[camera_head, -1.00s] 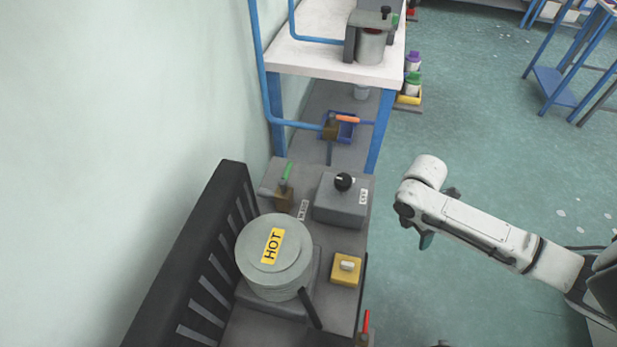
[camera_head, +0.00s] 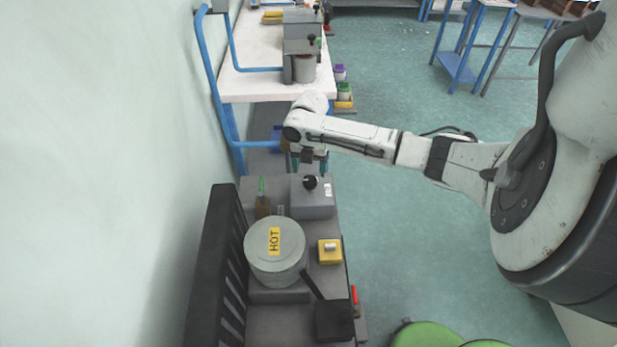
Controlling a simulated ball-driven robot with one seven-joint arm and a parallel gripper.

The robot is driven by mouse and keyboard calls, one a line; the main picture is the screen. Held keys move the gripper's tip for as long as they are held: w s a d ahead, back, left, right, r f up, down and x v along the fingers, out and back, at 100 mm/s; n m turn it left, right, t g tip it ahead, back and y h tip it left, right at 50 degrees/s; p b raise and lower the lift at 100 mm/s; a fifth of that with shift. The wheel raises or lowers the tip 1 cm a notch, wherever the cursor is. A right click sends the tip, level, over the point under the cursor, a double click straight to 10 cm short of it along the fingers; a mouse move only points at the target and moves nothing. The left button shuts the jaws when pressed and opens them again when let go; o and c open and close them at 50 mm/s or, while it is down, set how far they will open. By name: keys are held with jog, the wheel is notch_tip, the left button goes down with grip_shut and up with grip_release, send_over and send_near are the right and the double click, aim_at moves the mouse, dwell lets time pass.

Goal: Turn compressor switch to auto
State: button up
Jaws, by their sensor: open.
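A grey switch box (camera_head: 318,206) with a round black knob (camera_head: 310,182) on top stands at the back of the compressor unit. A small white label (camera_head: 328,188) is on the box; its text is too small to read now. My gripper (camera_head: 311,160) points down just behind and above the knob as seen in the picture, apart from it as far as I can tell. It is open and empty. The arm hides part of the area behind the box, and the fingertips show only in part.
A round grey lid marked HOT (camera_head: 275,245) sits left of a yellow box (camera_head: 330,251) with a pale switch. A green-handled valve (camera_head: 262,195) stands left of the knob box. A black slatted guard (camera_head: 215,265) runs along the left. A white table (camera_head: 260,84) stands behind.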

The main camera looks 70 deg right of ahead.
aim_at(310, 180)
notch_tip(310, 180, down, 5)
jog(key=shift+d, duration=0.1)
jog(key=shift+c, duration=0.4)
jog(key=c, duration=1)
jog(key=shift+o, duration=0.2)
